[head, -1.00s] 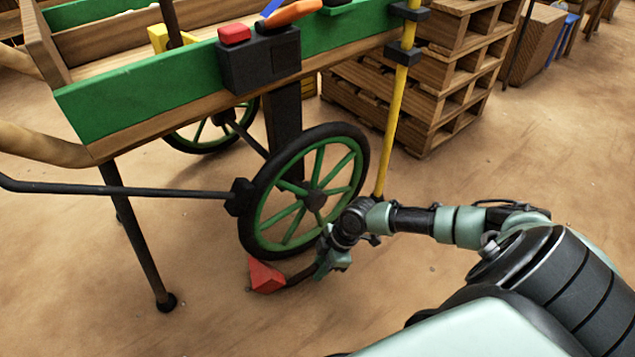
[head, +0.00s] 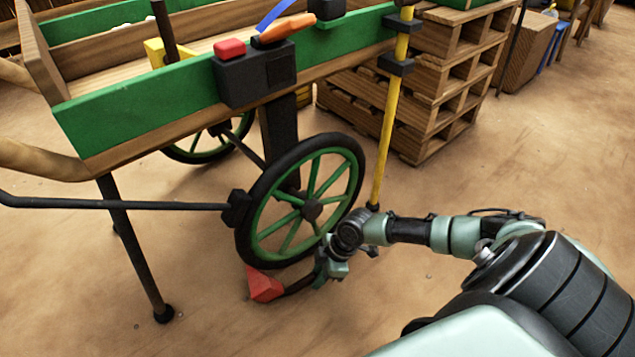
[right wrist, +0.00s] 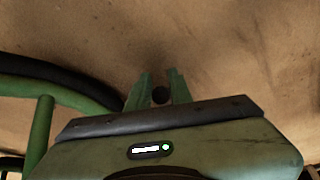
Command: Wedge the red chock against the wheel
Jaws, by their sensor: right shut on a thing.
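The red chock (head: 264,286) is low at the foot of the cart's near wheel (head: 311,209), a black tyre with green spokes. Its upper edge meets the tyre's lower edge in the head view; I cannot tell if they touch. A dark handle (head: 297,286) runs from the chock to my right gripper (head: 322,274), which is shut on it. In the right wrist view a round dark end (right wrist: 160,95) sits between the green fingers; the red part is hidden there. The tyre (right wrist: 62,76) shows at left. My left gripper is not in view.
The green and wooden cart (head: 140,107) stands over the wheel, with a dark leg (head: 135,250) at left. A yellow pole (head: 390,125) rises just behind my right wrist. Stacked pallets (head: 425,95) stand behind. The sandy ground at front left is clear.

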